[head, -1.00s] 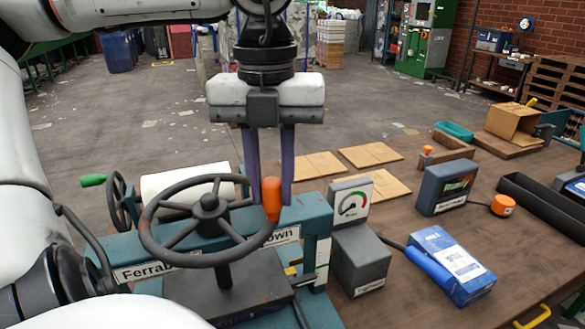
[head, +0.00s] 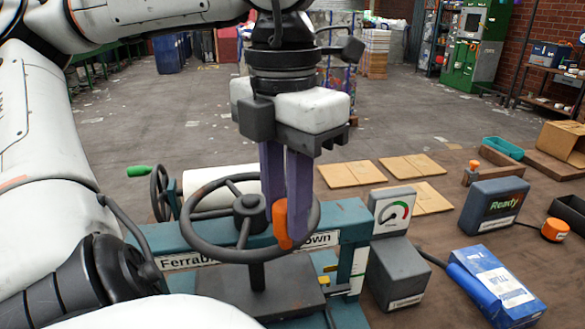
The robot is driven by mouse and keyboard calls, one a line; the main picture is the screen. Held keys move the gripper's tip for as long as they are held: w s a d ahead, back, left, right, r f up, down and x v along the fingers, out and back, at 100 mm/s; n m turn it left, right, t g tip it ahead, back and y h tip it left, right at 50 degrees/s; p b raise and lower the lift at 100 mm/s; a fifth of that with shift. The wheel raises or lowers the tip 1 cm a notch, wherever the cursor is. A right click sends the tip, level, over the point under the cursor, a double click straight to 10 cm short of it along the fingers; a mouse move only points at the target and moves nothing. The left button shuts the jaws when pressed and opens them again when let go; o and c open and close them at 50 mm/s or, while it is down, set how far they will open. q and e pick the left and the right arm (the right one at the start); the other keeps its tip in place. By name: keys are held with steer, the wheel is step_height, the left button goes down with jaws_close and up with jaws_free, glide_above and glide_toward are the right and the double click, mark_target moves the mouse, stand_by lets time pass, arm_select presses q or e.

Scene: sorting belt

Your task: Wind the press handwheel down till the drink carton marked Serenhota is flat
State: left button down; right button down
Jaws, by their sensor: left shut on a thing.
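The press handwheel (head: 205,243) is a dark spoked wheel on a vertical screw above the blue press frame (head: 350,225). An upright orange grip (head: 281,223) stands on its rim, at the lower right of the hub. My left gripper (head: 286,215) points down, with its purple fingers shut on this orange grip. Below the wheel is a dark press plate (head: 258,287). I see no carton under it, and no Serenhota marking is readable. A blue box (head: 480,280) with a white label lies on the table at right; its print is too small to read. My right gripper is not in view.
A gauge (head: 392,212) on a grey box stands just right of the press. A dark display (head: 497,205) reads "Ready". Flat cardboard sheets (head: 352,174) lie behind. A white roller (head: 215,180) and a green-handled crank wheel (head: 158,192) are at the press's back left.

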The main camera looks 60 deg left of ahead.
arm_select(q)
steer(key=shift+s, duration=0.15)
steer(key=c, duration=1.5)
jaws_free()
step_height(320, 180, up, 10)
steer(key=shift+r+p, duration=0.2)
steer(key=shift+p, duration=0.3)
